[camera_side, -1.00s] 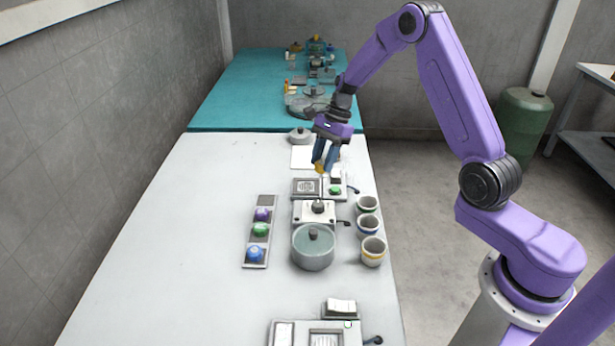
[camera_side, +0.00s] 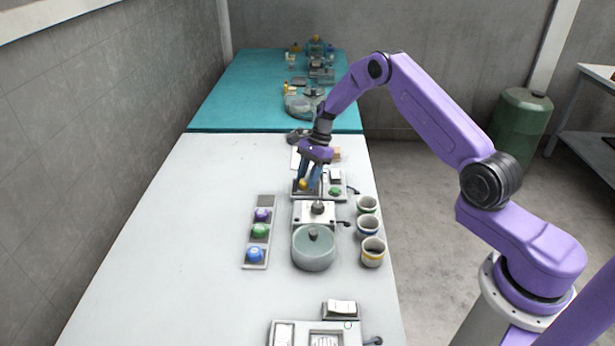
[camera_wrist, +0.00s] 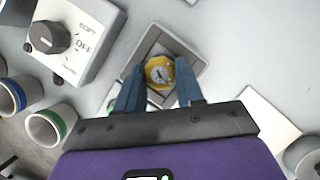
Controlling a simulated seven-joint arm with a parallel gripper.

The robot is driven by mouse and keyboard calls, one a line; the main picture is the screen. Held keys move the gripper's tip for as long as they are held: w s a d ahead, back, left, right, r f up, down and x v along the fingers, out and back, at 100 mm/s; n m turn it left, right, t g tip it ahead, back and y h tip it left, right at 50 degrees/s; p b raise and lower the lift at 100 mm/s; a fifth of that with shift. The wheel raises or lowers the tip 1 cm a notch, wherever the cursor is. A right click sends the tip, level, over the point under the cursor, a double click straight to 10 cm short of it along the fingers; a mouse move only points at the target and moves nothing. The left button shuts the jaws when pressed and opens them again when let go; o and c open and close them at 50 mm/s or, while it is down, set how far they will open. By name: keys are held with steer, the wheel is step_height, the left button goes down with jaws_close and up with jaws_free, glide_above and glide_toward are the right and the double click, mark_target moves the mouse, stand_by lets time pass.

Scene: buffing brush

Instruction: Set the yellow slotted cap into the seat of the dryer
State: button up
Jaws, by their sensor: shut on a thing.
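The yellow slotted cap (camera_side: 303,184) is between the blue fingers of my gripper (camera_side: 307,182). In the wrist view the cap (camera_wrist: 159,72) shows its slotted top, and my gripper (camera_wrist: 159,88) is shut on it. A small grey unit with a dark square recess (camera_wrist: 178,47) lies beneath the cap, and it also shows in the side view (camera_side: 296,193). I take this recess to be the dryer's seat, though no label shows. I cannot tell whether the cap touches the recess, as the fingers and cap cover part of it.
A lidded pot (camera_side: 313,248) and several banded cups (camera_side: 372,251) stand nearer. A tray (camera_side: 257,245) holds purple, green and blue caps. The table's left side is clear.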

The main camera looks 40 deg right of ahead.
steer(key=shift+f, duration=0.1)
steer(key=o, duration=1)
steer(key=v, duration=1.2)
